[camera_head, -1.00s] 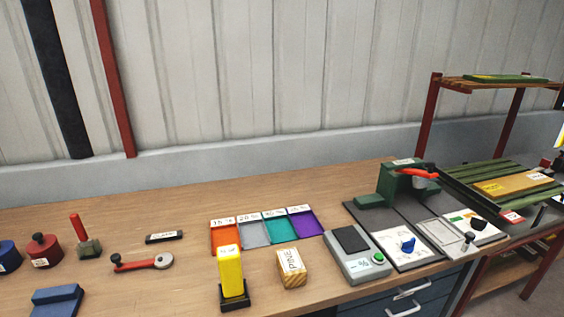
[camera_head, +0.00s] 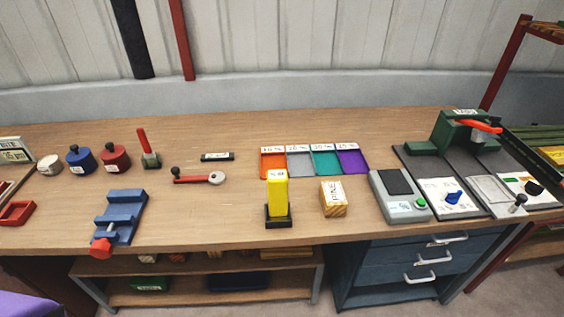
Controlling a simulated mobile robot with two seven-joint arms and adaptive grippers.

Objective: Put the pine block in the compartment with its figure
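The pine block (camera_head: 334,203) is a small light wooden block with a white label, standing on the bench right of a yellow device. Behind it is a row of coloured compartments: orange (camera_head: 273,164), grey (camera_head: 299,163), teal (camera_head: 325,162) and purple (camera_head: 351,161). Each has a white label with a figure at its back edge; the figures are too small to read surely. The compartments look empty. Neither of my grippers shows in the view.
A yellow upright device (camera_head: 277,196) on a black base stands left of the block. A grey meter with a green button (camera_head: 400,197) stands to its right. A blue vise (camera_head: 118,217), a red-handled wrench-like tool (camera_head: 199,177) and blue and red pots lie left.

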